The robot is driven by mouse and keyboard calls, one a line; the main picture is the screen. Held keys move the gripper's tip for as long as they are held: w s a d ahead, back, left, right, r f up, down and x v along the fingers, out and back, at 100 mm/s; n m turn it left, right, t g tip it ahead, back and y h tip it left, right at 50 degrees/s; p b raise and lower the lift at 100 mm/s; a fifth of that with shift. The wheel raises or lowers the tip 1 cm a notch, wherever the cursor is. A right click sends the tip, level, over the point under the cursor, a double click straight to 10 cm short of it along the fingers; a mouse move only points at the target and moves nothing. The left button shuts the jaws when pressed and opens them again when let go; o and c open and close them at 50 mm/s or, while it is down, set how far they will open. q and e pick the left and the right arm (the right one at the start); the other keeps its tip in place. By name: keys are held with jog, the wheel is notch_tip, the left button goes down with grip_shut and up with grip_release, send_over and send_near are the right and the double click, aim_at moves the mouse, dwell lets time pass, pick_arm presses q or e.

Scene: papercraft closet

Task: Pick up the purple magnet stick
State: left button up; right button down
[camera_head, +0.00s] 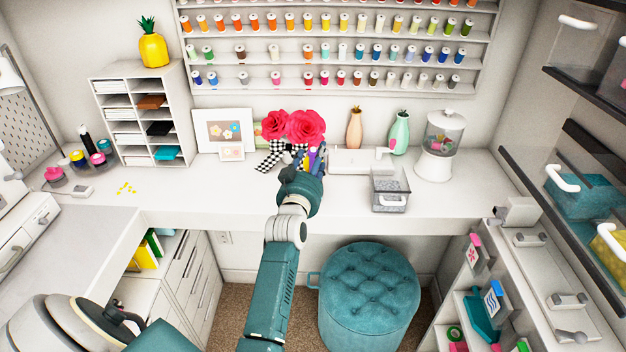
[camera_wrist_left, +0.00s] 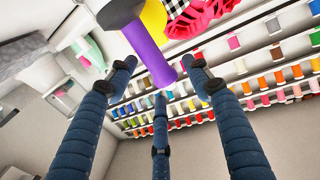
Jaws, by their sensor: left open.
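The purple magnet stick (camera_wrist_left: 150,52) shows large in the left wrist view, with a dark grey wider end at the upper left. In the head view only a small purple part (camera_head: 312,156) shows beside the red flowers, mostly covered by my gripper. My left gripper (camera_head: 308,162) is at the back of the desk, right at the stick. In the wrist view its three dark blue fingers (camera_wrist_left: 157,75) are spread open, and the stick's lower end points in between them. I cannot tell whether any finger touches it. My right gripper is not in view.
Red flowers (camera_head: 292,125) and a checkered ribbon (camera_head: 272,158) crowd the stick. A yellow item (camera_wrist_left: 153,20) lies close behind it. A clear bin (camera_head: 390,190), two vases and a glass jar (camera_head: 440,145) stand to the right. Thread racks (camera_head: 335,85) line the wall. The desk's left part is fairly clear.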

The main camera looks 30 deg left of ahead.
pick_arm(q)
jog(key=shift+f+b+x, duration=0.25)
jog(key=shift+b+x, duration=0.05)
jog(key=shift+x, duration=0.9)
jog(key=shift+s+r, duration=0.1)
jog(key=shift+r, duration=0.05)
